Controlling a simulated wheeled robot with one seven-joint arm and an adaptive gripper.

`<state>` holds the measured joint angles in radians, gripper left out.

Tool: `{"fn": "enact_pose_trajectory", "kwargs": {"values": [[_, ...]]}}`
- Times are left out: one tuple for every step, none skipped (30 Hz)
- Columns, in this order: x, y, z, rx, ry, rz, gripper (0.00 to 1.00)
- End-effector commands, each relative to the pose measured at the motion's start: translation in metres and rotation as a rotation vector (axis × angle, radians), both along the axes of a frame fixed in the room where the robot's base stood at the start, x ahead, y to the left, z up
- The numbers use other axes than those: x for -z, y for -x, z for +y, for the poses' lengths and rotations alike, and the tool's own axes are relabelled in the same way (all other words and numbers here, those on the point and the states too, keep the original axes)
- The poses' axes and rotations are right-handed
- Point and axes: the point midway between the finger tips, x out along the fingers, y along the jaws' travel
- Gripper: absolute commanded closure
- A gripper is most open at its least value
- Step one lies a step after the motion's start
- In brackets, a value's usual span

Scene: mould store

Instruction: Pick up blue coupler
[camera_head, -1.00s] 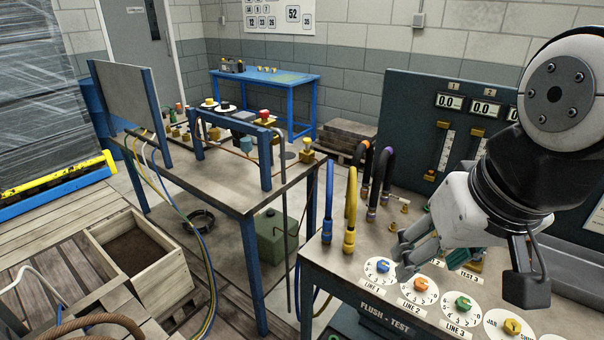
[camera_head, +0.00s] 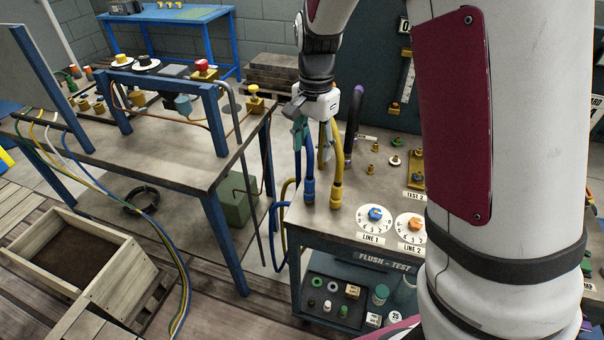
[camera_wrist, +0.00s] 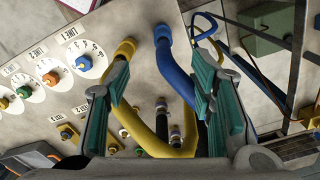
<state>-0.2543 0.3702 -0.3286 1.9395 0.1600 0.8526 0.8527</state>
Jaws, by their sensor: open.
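The blue coupler (camera_head: 309,190) stands on the flush-test bench at the end of a blue hose, left of the yellow coupler (camera_head: 337,193). In the wrist view the blue coupler (camera_wrist: 163,36) is at top centre, and its hose runs down between my fingers. My gripper (camera_head: 312,142) is above the couplers, around the upper hose area, with its teal fingers spread. In the wrist view my gripper (camera_wrist: 162,68) is open, with the yellow hose (camera_wrist: 146,135) near the left finger and the blue hose (camera_wrist: 182,82) near the right. Whether a finger touches a hose is unclear.
A dark hose (camera_head: 353,115) stands behind the yellow one. Small brass fittings (camera_head: 374,147) and the line 1 dial (camera_head: 375,217) are to the right. A second table (camera_head: 190,155) with a blue frame stands left, across a gap. My arm hides the bench's right side.

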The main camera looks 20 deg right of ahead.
Motion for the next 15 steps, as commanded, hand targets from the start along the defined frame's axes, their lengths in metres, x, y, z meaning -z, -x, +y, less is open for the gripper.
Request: {"fn": "enact_pose_trajectory", "kwargs": {"values": [[0.005, -0.001, 0.000, 0.007, 0.003, 0.005, 0.51], [0.008, -0.002, 0.000, 0.010, 0.004, 0.006, 0.51], [0.013, -0.002, 0.000, 0.012, 0.003, 0.007, 0.51], [0.018, -0.002, 0.000, 0.013, 0.004, 0.008, 0.51], [0.023, -0.002, 0.000, 0.013, 0.004, 0.008, 0.51], [0.031, -0.001, 0.000, 0.012, 0.004, 0.009, 0.51], [0.037, -0.001, 0.000, 0.012, 0.004, 0.009, 0.51], [0.043, -0.001, 0.000, 0.011, 0.004, 0.010, 0.51], [0.051, -0.001, 0.000, 0.012, 0.003, 0.009, 0.51], [0.056, -0.001, 0.000, 0.012, 0.004, 0.010, 0.51], [0.062, -0.001, 0.000, 0.012, 0.004, 0.008, 0.51], [0.068, -0.001, 0.000, 0.011, 0.004, 0.008, 0.51], [0.072, -0.002, 0.000, 0.010, 0.003, 0.007, 0.51], [0.076, -0.002, 0.000, 0.010, 0.003, 0.007, 0.51], [0.081, -0.002, 0.000, 0.010, 0.003, 0.007, 0.51]]}}
